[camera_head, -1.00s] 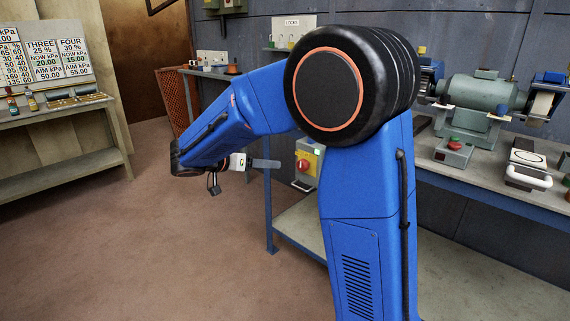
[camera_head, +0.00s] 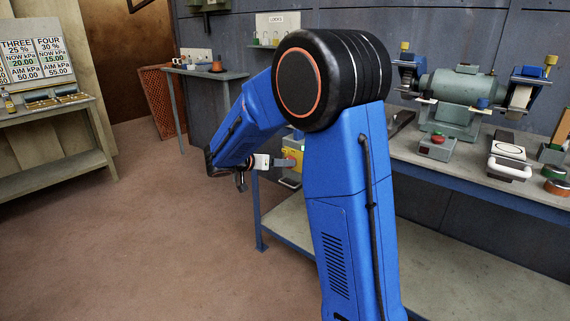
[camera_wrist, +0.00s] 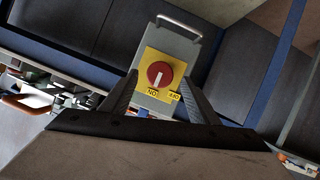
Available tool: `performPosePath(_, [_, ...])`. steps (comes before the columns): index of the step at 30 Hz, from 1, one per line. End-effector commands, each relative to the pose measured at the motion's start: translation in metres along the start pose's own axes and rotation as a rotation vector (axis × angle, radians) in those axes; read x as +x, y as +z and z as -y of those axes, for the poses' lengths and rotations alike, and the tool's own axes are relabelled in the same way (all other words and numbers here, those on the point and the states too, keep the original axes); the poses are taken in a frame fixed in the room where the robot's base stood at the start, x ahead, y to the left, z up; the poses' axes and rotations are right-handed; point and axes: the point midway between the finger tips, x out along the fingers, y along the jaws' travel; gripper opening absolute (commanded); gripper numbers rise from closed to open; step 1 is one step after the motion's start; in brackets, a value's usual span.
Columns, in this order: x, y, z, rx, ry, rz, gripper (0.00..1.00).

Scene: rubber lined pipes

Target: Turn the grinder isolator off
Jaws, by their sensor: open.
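The grinder isolator (camera_wrist: 178,50) is a grey box with a yellow plate and a round red knob (camera_wrist: 160,74). In the wrist view its labels appear upside down, and the knob's white mark points toward the ON label (camera_wrist: 152,92). My gripper (camera_wrist: 160,78) is open, with one finger on each side of the knob in the picture. I cannot tell whether they touch it. In the head view my gripper (camera_head: 286,162) overlaps the isolator (camera_head: 289,153) at the bench's left end, and the knob is hidden.
The bench (camera_head: 440,165) holds a green bench grinder (camera_head: 460,95), a box with a red button (camera_head: 436,146) and a white-handled item (camera_head: 509,168). A lock board (camera_head: 277,30) hangs on the wall. A gauge table (camera_head: 55,120) stands left. The brown floor between is clear.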

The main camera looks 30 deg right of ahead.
Motion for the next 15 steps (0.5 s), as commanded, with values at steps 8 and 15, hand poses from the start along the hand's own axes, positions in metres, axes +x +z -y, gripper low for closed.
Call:
performPosePath(8, [0.026,0.0,0.0,0.0,0.002,0.0,0.55])
performPosePath(15, [0.029,0.0,0.0,0.0,0.0,-0.001,0.55])
